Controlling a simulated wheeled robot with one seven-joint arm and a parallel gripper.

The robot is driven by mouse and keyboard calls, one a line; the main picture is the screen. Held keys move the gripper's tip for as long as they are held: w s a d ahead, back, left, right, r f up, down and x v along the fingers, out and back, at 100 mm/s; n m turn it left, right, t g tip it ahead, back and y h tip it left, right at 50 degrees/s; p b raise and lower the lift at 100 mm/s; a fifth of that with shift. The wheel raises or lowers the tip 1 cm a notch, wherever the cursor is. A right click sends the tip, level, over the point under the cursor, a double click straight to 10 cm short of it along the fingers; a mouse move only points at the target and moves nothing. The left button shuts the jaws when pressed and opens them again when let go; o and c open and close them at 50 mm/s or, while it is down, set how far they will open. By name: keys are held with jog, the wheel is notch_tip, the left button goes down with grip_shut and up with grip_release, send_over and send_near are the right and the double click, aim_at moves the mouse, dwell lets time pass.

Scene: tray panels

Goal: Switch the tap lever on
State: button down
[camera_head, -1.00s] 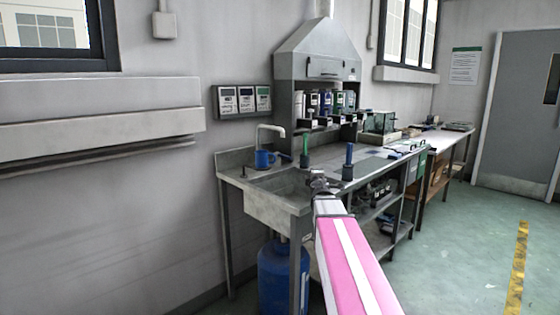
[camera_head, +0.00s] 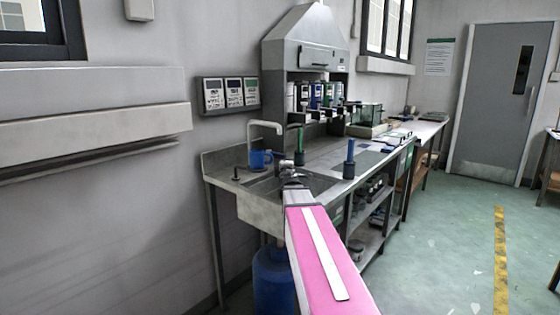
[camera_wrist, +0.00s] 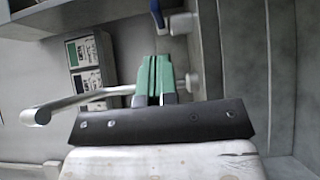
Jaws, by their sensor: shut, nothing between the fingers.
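The pale tap spout (camera_head: 265,124) rises behind the sink (camera_head: 262,207) and bends over at the top. A pale bent pipe that looks like this spout (camera_wrist: 85,101) crosses the left of the wrist view. A slim blue piece (camera_wrist: 157,12) beside a pale cylinder (camera_wrist: 181,23) shows at the top of the wrist view; it may be the tap lever, but I cannot be sure. In the head view I cannot make out the lever. My gripper (camera_head: 286,168) is over the sink area. Its green fingertips (camera_wrist: 153,62) are together and empty.
A blue mug (camera_head: 260,160) stands by the spout. Green (camera_head: 299,145) and blue (camera_head: 350,158) upright handles stand on the bench to the right. A meter panel (camera_head: 229,94) hangs on the wall. A blue barrel (camera_head: 273,280) is under the sink. Open floor lies right.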

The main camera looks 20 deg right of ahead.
send_near(275, 154)
jog(key=w+d, duration=0.3)
jog(key=shift+d+f, duration=0.2)
jog(key=shift+f, duration=0.2)
jog(key=shift+d, duration=0.1)
jog(key=shift+w+d+n+y, duration=0.45)
jog(key=shift+w+d+y, duration=0.05)
jog(key=shift+d+y, duration=0.3)
jog(key=shift+w+d+n+y, duration=0.5)
jog(key=shift+d+y, duration=0.15)
jog(key=shift+d, duration=0.15)
jog(key=shift+w+d+n+y, duration=0.45)
jog(key=shift+w+d+y, duration=0.05)
jog(key=shift+d+y, duration=0.3)
